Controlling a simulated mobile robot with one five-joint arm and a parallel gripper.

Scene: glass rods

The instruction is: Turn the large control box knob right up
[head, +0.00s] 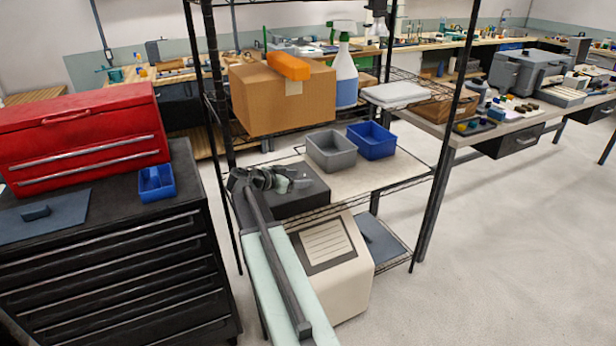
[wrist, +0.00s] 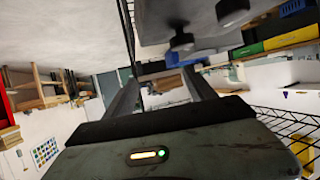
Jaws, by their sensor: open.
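The control box (head: 308,197) is a dark box on the middle shelf of the wire rack, partly hidden behind my arm in the head view. In the wrist view its grey face (wrist: 160,22) is at the top, with two dark round knobs: one knob (wrist: 182,42) lower and another knob (wrist: 234,11) to the right. I cannot tell for sure which is the large one, nor how either is turned. My gripper (head: 272,179) is over the box's left side. In the wrist view my gripper (wrist: 160,76) has its fingers apart, with no knob between them.
A grey bin (head: 331,150) and a blue bin (head: 371,140) stand right of the control box. A cardboard box (head: 275,100) is on the shelf above. Black rack posts (head: 440,130) stand close by. A black tool cabinet (head: 110,270) is at the left; open floor lies right.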

